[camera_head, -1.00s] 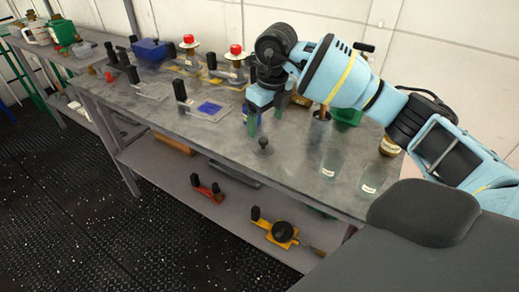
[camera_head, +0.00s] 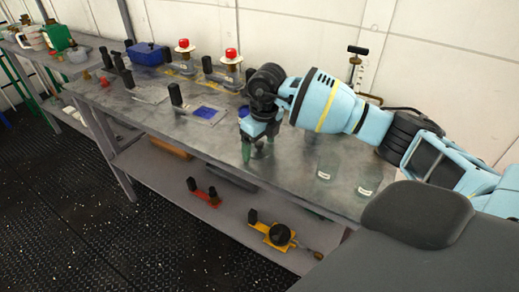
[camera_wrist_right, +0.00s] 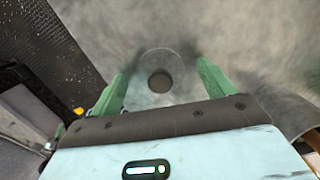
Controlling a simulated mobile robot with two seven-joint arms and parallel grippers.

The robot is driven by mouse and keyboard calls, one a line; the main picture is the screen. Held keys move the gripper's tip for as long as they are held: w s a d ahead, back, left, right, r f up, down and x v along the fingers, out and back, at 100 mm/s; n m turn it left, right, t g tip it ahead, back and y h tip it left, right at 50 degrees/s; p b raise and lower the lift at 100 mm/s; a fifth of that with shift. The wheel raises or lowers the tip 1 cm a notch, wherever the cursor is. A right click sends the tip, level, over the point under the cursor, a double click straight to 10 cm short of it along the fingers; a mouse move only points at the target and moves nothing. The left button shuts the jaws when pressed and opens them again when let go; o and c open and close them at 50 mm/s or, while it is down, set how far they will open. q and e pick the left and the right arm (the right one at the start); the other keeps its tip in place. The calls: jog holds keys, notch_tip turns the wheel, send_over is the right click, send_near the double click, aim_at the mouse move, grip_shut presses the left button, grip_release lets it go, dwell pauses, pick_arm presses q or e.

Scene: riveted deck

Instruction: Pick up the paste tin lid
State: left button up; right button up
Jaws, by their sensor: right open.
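The paste tin lid (camera_wrist_right: 160,82) looks like a clear or grey round disc with a dark round knob in the middle. It lies on the grey worktop. My right gripper (camera_wrist_right: 162,72) is open, with its green fingers on either side of the lid in the wrist view. I cannot tell whether the fingers touch it or how high above the worktop they are. In the head view the right gripper (camera_head: 257,150) points down at the worktop and mostly hides the lid. My left gripper is not in view.
Two clear glass jars (camera_head: 326,168) (camera_head: 369,180) stand right of the gripper. Red-knobbed fixtures (camera_head: 232,56) and a blue box (camera_head: 146,54) stand farther back. The lower shelf holds a yellow tool (camera_head: 272,236).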

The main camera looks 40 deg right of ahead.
aim_at(257, 145)
jog(key=c, duration=1.1)
jog(key=shift+o, duration=0.2)
jog(key=shift+r, duration=0.1)
jog(key=shift+r, duration=0.45)
jog(key=shift+s+a+r, duration=0.15)
jog(key=shift+a+r, duration=0.05)
jog(key=shift+r, duration=0.45)
jog(key=shift+s+a+r, duration=0.1)
jog(key=shift+a+r, duration=0.1)
jog(key=shift+r, duration=0.4)
jog(key=s+a+r, duration=0.1)
jog(key=s+a, duration=0.8)
jog(key=a, duration=0.3)
jog(key=shift+r+b, duration=0.25)
jog(key=shift+b, duration=0.1)
